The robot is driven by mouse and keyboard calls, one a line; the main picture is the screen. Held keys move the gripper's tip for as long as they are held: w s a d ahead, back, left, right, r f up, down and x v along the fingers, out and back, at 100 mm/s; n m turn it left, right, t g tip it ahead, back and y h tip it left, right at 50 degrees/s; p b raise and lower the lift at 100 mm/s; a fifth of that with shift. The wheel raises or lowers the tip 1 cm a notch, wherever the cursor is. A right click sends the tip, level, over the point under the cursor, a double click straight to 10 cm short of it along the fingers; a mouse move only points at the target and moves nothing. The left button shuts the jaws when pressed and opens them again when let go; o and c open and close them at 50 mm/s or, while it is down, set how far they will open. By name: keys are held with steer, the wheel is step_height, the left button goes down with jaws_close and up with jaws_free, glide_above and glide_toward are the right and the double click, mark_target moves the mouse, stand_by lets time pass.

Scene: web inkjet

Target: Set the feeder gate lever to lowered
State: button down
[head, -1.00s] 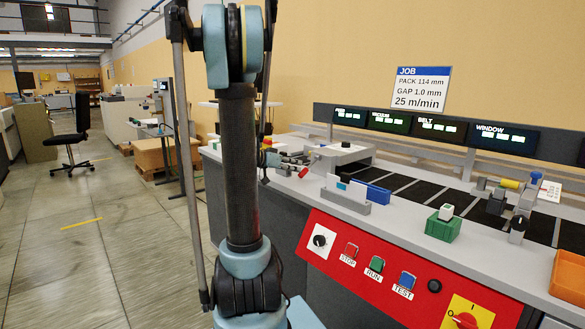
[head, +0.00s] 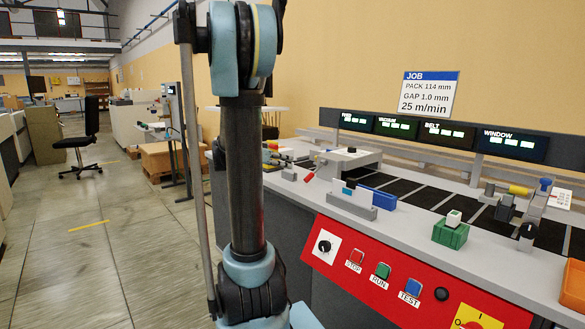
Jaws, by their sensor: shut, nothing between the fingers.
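A small red-tipped handle (head: 309,177) stands out at the left end of the grey machine top, just right of my upright arm link. It looks like the feeder gate lever, but it is small, and I cannot tell whether it is raised or lowered. A grey feeder block (head: 346,160) with a dark knob stands right behind it. My arm covers the left part of the feeder area. My gripper does not show; the arm link seems to hide it.
A red panel (head: 340,271) with a dial and buttons fronts the machine. A grey block with a blue part (head: 352,199), a green block (head: 450,234) and an orange bin (head: 573,285) sit along the top. Open floor (head: 60,265) lies left, with a black chair (head: 88,135).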

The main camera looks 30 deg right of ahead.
steer(key=shift+f+v, duration=0.15)
steer(key=shift+v, duration=1.3)
steer(key=shift+f+v, duration=0.15)
steer(key=shift+v, duration=1.3)
steer(key=s+a+f+n+t+y, duration=0.2)
steer(key=s+a+f+n+y, duration=1.2)
steer(key=s+a+f, duration=0.7)
steer(key=s+a+n, duration=0.1)
steer(key=s+a, duration=0.2)
steer(key=shift+s+a, duration=0.25)
steer(key=shift+s, duration=0.05)
steer(key=shift+d, duration=0.1)
